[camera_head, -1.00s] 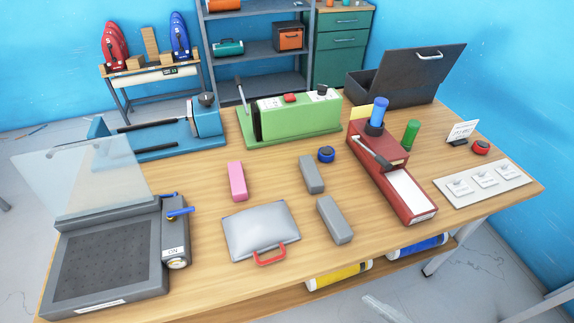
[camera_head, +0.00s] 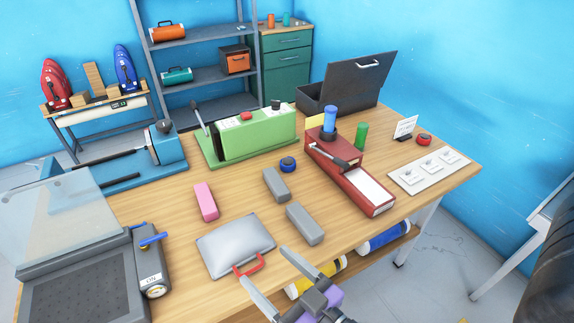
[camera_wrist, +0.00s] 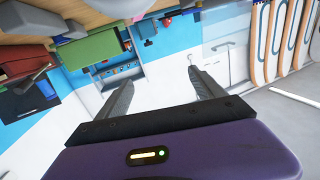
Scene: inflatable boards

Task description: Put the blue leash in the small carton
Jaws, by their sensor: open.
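A small round blue coil with a dark centre (camera_head: 288,164), which may be the blue leash, lies on the wooden table (camera_head: 345,225) behind two grey blocks. I cannot pick out the small carton for certain; small brown boxes (camera_head: 80,99) sit on the bench at the back left. My gripper (camera_head: 264,266) is open and empty at the table's front edge, near the red handle of a silver case, well in front of the blue coil. In the wrist view my gripper (camera_wrist: 160,78) has its fingers spread with nothing between them.
A red machine (camera_head: 345,180) stands to the right, a green machine (camera_head: 250,135) behind. A red coil (camera_head: 424,139) lies farther right.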

